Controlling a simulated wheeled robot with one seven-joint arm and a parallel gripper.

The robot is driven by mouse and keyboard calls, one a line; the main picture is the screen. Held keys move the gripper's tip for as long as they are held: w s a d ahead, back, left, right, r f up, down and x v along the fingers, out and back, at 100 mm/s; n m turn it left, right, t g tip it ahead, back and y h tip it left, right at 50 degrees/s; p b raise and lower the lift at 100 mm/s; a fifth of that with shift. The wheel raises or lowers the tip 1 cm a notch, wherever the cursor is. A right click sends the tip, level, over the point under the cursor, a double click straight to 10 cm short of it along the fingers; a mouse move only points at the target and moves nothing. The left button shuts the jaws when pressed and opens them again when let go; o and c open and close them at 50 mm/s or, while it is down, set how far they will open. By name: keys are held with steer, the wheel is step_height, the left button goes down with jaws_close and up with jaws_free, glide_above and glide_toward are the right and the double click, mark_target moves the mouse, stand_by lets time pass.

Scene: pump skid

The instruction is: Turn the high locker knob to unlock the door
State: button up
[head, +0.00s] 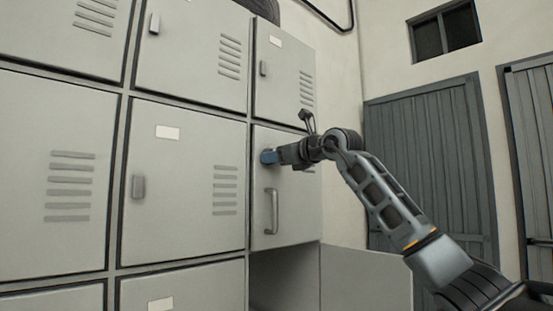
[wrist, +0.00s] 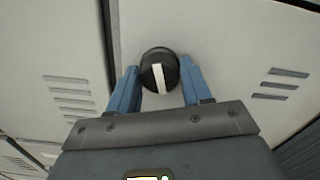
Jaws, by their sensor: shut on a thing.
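The locker knob (wrist: 159,70) is round and black with a white bar across its face, seen in the wrist view on a pale locker door. The bar stands nearly upright in that view. My gripper (wrist: 158,82) has its two blue fingers on either side of the knob, shut on it. In the head view my gripper (head: 270,157) reaches the upper part of a locker door (head: 257,229) in the right column, above its grey bar handle (head: 271,211). The knob is hidden there behind the fingers. The door looks closed.
Other closed grey lockers (head: 188,186) with vents fill the left. Below the door is an open compartment (head: 282,278) with a panel (head: 365,279) standing out to its right.

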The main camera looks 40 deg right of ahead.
steer(key=shift+f+m, duration=0.1)
steer(key=shift+m, duration=1.6)
steer(key=o, duration=1.1)
steer(key=shift+c, duration=0.2)
steer(key=shift+s, duration=0.1)
steer(key=s+b, duration=0.1)
steer(key=s, duration=0.6)
steer(key=shift+s+d+b, duration=0.15)
steer(key=shift+s+b, duration=0.15)
steer(key=shift+b, duration=0.05)
